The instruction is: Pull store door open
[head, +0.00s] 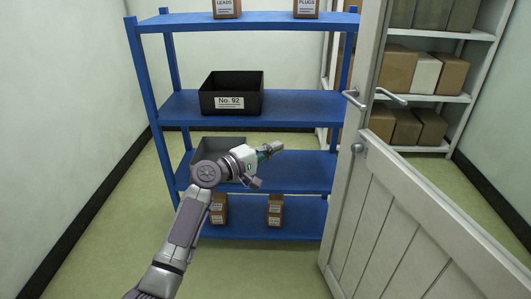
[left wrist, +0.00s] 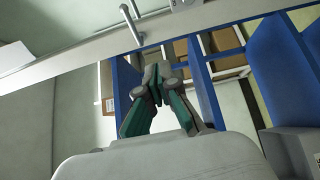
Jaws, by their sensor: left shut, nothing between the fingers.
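The white panelled store door (head: 395,235) stands at an angle on the right in the head view, with its free edge toward the shelves. Lever handles (head: 355,100) stick out on both faces near that edge, with a round knob (head: 359,149) below. My left gripper (head: 271,149) is shut and empty, left of the door and apart from it, in front of the blue shelves. In the left wrist view the green-padded fingers (left wrist: 157,84) point toward the door edge (left wrist: 90,45) and its lever handle (left wrist: 131,25), without touching. My right gripper is out of view.
A blue shelf unit (head: 300,105) stands behind the left gripper. It bears a black bin (head: 232,95) labelled No. 92, a grey bin (head: 218,148) and small boxes. White shelves (head: 425,97) with cartons stand beyond the door. Floor (head: 110,245) at left is clear.

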